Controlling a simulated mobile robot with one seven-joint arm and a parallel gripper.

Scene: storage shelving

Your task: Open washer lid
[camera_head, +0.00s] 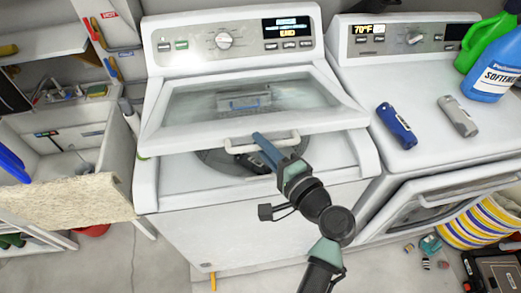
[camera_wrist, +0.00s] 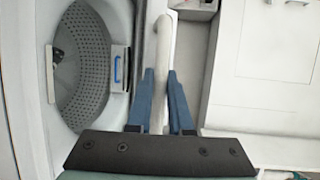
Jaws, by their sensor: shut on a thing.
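The washer (camera_head: 170,200) stands in the middle of the head view, white with a grey control panel. Its lid (camera_head: 152,138), with a large glass pane, is tilted partly up, and the dark tub opening shows below its front edge. A pale bar handle (camera_head: 232,148) runs along the lid's front edge. My gripper (camera_head: 266,146) has its blue fingers at this handle. In the wrist view the fingers stand on both sides of the handle (camera_wrist: 160,50), and the gripper (camera_wrist: 160,95) is shut on it. The perforated drum (camera_wrist: 85,60) shows at the left there.

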